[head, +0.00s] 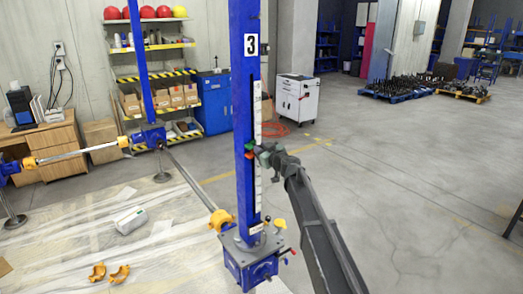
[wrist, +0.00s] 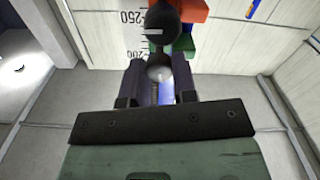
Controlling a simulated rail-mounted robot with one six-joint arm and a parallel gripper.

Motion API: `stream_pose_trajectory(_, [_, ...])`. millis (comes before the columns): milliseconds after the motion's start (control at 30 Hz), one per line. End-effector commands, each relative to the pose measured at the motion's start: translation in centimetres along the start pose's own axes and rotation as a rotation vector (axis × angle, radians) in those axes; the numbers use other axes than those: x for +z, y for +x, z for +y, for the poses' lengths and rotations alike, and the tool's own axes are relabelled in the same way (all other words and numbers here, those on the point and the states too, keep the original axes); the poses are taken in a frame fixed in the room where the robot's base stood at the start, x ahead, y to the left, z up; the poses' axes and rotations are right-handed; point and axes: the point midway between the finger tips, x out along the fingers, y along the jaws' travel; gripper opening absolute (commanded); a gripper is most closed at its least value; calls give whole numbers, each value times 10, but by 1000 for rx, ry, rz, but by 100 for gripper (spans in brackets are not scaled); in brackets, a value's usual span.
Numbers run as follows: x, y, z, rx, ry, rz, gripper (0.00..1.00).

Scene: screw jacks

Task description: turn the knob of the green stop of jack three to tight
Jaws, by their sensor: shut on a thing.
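Jack three is the blue column (head: 245,110) with the number 3 plate and a white scale strip. In the wrist view the green stop (wrist: 184,43) shows as a small patch beside the scale, just below the red stop (wrist: 194,10). A dark round knob (wrist: 163,23) with a pale line sits in front of them. My gripper (wrist: 159,82) is shut on a greyish round knob (wrist: 160,68), partly hidden between the fingers; it appears to be the green stop's knob. In the head view my gripper (head: 264,155) is at the column.
The jack's blue gearbox (head: 250,262) with small handles stands at the column's foot. A yellow coupling (head: 221,220) and shaft lead to another blue jack (head: 150,135). A white cabinet (head: 295,98) stands behind. The floor on the right is mostly clear.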

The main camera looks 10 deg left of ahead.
Motion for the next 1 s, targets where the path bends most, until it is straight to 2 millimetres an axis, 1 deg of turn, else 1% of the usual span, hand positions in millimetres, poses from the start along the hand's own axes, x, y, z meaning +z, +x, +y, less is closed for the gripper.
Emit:
stream_pose_trajectory(267, [0,0,0,0,131,0,2])
stream_pose_trajectory(800, [1,0,2,-1,608,0,2])
stream_pose_trajectory(1000, [1,0,2,0,752,0,2])
